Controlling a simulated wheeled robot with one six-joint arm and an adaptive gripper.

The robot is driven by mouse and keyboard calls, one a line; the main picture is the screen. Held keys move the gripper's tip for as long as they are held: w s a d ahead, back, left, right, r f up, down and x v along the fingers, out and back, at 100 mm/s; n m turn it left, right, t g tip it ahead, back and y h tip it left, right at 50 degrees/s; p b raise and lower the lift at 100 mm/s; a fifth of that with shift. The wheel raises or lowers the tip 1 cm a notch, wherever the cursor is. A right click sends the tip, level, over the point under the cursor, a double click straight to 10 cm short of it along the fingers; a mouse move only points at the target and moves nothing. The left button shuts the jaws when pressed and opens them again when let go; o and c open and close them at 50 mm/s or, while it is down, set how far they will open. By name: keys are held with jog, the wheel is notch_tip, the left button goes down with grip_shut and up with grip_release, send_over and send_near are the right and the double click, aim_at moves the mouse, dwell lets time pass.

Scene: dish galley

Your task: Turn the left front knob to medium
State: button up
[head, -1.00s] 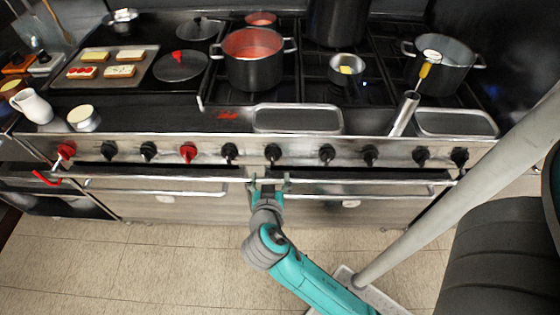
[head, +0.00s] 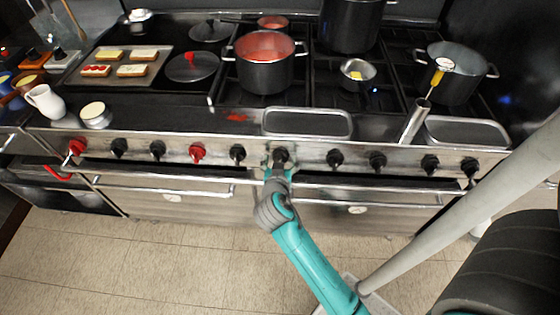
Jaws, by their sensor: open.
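A row of several knobs runs along the stove's front panel. Most are black, and two are red: one at the far left (head: 76,147) and one further right (head: 197,152). My gripper (head: 279,164) is open at a black knob (head: 281,154) near the middle of the row. Its fingers appear to be on either side of that knob, partly covering it; I cannot tell whether they touch it. Another black knob (head: 238,154) is just left of my gripper. No label shows which knob is the left front one, and the knob markings are too small to read.
Oven handles (head: 165,190) run below the knobs. On the stovetop stand a pot of red sauce (head: 265,75), a small pan (head: 357,74) and a large grey pot (head: 455,75). A metal cylinder (head: 415,121) leans over the front edge. The floor in front is clear.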

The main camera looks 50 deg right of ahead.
jog(key=shift+c, duration=0.2)
jog(key=c, duration=1.2)
jog(key=shift+o, duration=0.2)
jog(key=shift+w+a+n+g+h, duration=0.1)
jog(key=shift+n+g+h, duration=0.2)
jog(key=shift+n, duration=0.3)
jog(key=shift+w+a+n+g+h, duration=0.1)
jog(key=shift+n+g+h, duration=0.15)
jog(key=shift+n, duration=0.35)
jog(key=n+h, duration=0.1)
jog(key=n, duration=0.1)
jog(key=n+g+h, duration=0.1)
jog(key=n, duration=0.2)
jog(key=n+g+h, duration=0.1)
jog(key=n+h, duration=0.1)
jog(key=shift+w+a+f, duration=0.1)
jog(key=shift+w+f, duration=0.1)
jog(key=shift+f, duration=0.1)
jog(key=shift+n, duration=0.3)
